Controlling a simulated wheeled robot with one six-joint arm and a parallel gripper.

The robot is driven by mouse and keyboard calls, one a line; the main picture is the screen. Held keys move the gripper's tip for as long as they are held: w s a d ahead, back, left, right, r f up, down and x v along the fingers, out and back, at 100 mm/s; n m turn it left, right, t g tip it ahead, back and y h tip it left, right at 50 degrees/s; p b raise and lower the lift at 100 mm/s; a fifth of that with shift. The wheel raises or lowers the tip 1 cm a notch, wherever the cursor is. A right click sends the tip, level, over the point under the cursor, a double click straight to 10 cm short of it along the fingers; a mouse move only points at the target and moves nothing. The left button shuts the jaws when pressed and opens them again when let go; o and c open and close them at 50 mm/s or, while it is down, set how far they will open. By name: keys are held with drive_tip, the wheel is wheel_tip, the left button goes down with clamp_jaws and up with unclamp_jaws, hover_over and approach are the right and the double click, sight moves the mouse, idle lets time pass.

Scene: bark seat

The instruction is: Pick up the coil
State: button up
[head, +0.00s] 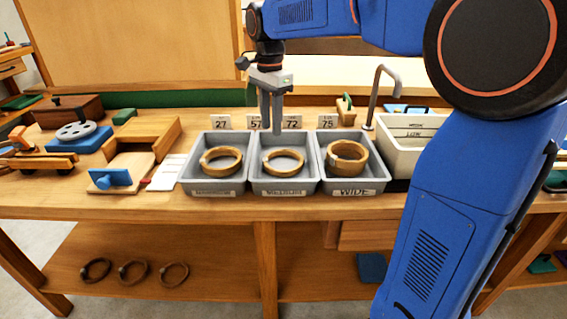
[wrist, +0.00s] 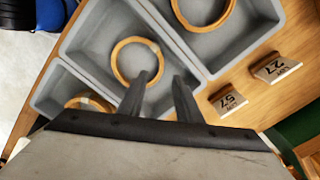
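Three tan ring-shaped coils lie in three grey trays in the head view. The left coil (head: 221,161) lies in the left tray (head: 193,181), whose label is hard to read. The middle coil (head: 284,162) lies in the tray marked MEDIUM (head: 257,178); it also shows in the wrist view (wrist: 137,82). The right coil (head: 346,158), thicker, lies in the tray marked WIDE (head: 374,178). My gripper (head: 271,130) points down above the back of the MEDIUM tray. In the wrist view its fingers (wrist: 158,92) are apart, with nothing between them.
Number cards, including 27 (head: 221,122) and 75 (head: 327,121), stand behind the trays. A bent metal post (head: 371,100) and a pale bin (head: 401,158) stand at right. Wooden pieces (head: 148,148) crowd the left. Dark rings (head: 133,272) lie on the lower shelf.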

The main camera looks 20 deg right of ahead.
sight(271, 153)
drive_tip(key=shift+a+f, duration=0.1)
drive_tip(key=shift+f, duration=4.2)
drive_tip(key=shift+c, duration=0.3)
drive_tip(key=shift+w, duration=0.1)
clamp_jaws()
